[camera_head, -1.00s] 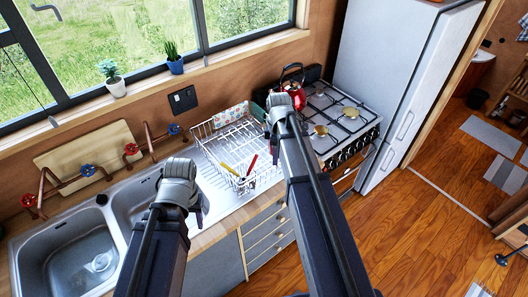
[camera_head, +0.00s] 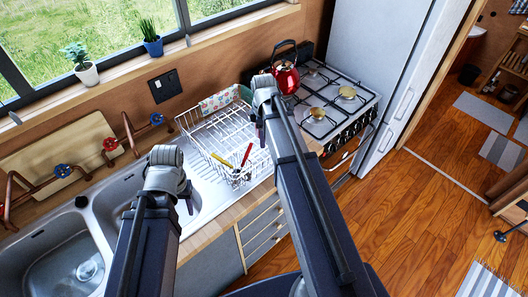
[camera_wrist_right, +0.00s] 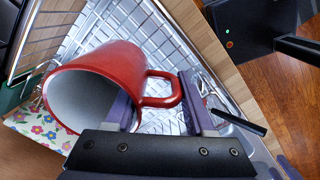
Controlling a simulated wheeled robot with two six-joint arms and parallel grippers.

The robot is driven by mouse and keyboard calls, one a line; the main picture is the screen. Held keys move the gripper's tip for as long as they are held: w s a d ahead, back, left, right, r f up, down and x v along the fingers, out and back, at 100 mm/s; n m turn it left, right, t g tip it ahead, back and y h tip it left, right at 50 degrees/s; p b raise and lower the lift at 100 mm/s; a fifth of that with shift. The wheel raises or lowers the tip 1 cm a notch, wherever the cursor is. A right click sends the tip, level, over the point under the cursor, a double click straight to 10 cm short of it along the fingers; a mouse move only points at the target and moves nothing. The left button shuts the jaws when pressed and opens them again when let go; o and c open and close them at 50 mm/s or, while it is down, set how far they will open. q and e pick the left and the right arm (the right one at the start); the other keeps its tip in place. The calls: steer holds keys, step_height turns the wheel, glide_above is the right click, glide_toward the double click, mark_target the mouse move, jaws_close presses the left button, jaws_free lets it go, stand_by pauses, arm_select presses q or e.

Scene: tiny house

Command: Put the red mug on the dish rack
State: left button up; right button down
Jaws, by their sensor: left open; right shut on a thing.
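The red mug (camera_wrist_right: 112,68) is in my right gripper (camera_wrist_right: 163,100), one finger inside the mug's mouth and the other by its handle. The mug lies tilted in the right wrist view, its open mouth toward the lower left. The wire dish rack (camera_wrist_right: 135,28) shows behind and below it. In the head view the dish rack (camera_head: 218,133) stands on the steel drainboard, and my right gripper (camera_head: 264,98) is over its right side, hiding the mug. My left gripper (camera_head: 184,192) is open and empty over the drainboard, left of the rack.
A red kettle (camera_head: 286,79) stands on the stove (camera_head: 325,105) right of the rack. A yellow-handled and a red-handled utensil (camera_head: 247,156) stand at the rack's front. A flowered cloth (camera_head: 220,99) is at its back. The double sink (camera_head: 60,255) is at left.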

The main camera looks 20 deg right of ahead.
arm_select(q)
steer(key=shift+f+b, duration=4.8)
steer(key=shift+f, duration=0.25)
arm_select(e)
steer(key=shift+f, duration=5.05)
arm_select(q)
steer(key=shift+r, duration=0.15)
arm_select(e)
steer(key=shift+r, duration=0.15)
steer(key=shift+c, duration=1.3)
jaws_free()
arm_select(q)
step_height(320, 180, up, 12)
steer(key=p, duration=1.2)
arm_select(e)
step_height(320, 180, up, 12)
steer(key=shift+s+a, duration=0.1)
